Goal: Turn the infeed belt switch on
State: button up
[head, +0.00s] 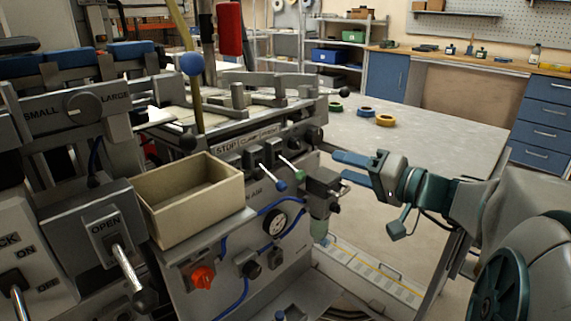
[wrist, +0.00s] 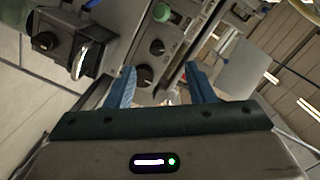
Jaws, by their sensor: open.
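No label reading infeed belt is legible in either view, so I cannot tell which control is that switch. My gripper (head: 339,166) is open and empty, its blue fingers pointing left at the right end of the machine. In the wrist view my gripper (wrist: 160,70) has a grey panel between and beyond its fingers. That panel carries an upper black knob (wrist: 157,47), a lower black knob (wrist: 144,73) and a green knob (wrist: 163,12). Their labels are too small to read. The fingers appear apart from the knobs.
The machine front has a blue-tipped lever (head: 281,186), a green-tipped lever (head: 298,174), a gauge (head: 275,222) and a red knob (head: 202,278). A beige open box (head: 195,208) sits left. An ON/OFF switch (head: 14,282) is far left. Tape reels (head: 385,120) lie on the table (head: 430,140).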

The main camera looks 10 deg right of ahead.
aim_at(295, 144)
jog(key=shift+t, duration=0.6)
jog(key=b+x, duration=0.1)
jog(key=x, duration=0.3)
jog(key=d+x, duration=0.1)
jog(key=x, duration=0.3)
jog(key=w+b+x, duration=0.1)
jog(key=x, duration=0.4)
jog(key=shift+w+d+f+b, duration=0.15)
jog(key=shift+d+f+b, duration=0.05)
jog(key=shift+b, duration=0.1)
jog(key=c, duration=1)
